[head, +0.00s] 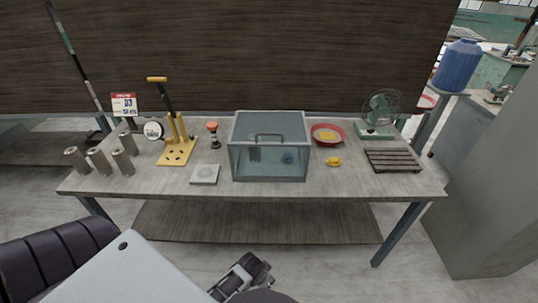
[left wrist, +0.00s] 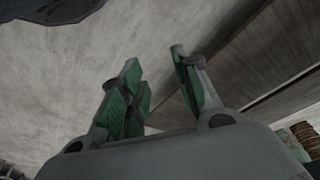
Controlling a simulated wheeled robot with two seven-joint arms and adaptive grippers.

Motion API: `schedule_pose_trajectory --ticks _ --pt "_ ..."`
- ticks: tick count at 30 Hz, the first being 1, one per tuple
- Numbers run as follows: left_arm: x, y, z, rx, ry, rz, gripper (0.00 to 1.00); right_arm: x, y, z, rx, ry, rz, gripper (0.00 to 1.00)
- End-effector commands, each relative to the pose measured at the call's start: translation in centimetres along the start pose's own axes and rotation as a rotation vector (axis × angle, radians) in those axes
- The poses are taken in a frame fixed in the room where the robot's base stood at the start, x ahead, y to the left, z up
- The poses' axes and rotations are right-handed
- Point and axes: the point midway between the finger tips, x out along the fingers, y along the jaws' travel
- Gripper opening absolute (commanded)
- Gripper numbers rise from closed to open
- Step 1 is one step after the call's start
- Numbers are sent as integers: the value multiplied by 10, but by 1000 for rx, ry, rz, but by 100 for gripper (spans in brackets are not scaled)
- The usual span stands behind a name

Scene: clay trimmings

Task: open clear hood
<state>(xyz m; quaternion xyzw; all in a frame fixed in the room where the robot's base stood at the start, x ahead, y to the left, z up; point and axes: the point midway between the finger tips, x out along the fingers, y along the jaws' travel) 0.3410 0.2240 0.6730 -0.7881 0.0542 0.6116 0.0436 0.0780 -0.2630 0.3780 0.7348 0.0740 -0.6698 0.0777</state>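The clear hood (head: 270,130) is a glass-walled box with a grey frame in the middle of the table. Its top lies down flat, and a dark bar handle (head: 269,136) sits near its front upper edge. A dark piece and a round blue thing show behind its front pane. My left gripper (head: 243,277) is low in front of the table, below and apart from the hood. In the left wrist view my left gripper (left wrist: 155,60) has its green-padded fingers spread with nothing between them. My right gripper is in neither view.
The table (head: 375,188) holds metal cylinders (head: 98,161), a yellow lever press (head: 177,150), a white square plate (head: 204,174), a red dish (head: 327,140), a yellow lump (head: 333,161), a green fan (head: 381,115) and a slatted rack (head: 392,160). A lower shelf (head: 260,222) runs beneath.

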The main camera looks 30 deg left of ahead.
Motion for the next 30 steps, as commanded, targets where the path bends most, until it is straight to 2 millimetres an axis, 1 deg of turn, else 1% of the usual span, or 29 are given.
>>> schedule_pose_trajectory --ticks 1,8,11,14,15,18,23,30 --pt "-11 -2 -8 -10 12 2 32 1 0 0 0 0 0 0" --pt "-67 -12 -44 -94 67 27 32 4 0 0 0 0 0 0" --pt "-94 -20 -62 -154 105 49 32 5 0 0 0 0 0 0" --pt "-126 -30 -84 -243 159 87 32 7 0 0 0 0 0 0" --pt "-139 -36 -94 -290 185 109 32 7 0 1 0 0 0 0" --pt "-166 -49 -117 -403 248 167 32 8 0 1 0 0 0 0" --pt "-202 -72 -150 -581 346 271 32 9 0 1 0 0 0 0" --pt "-254 -112 -194 -842 487 453 32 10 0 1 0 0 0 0"
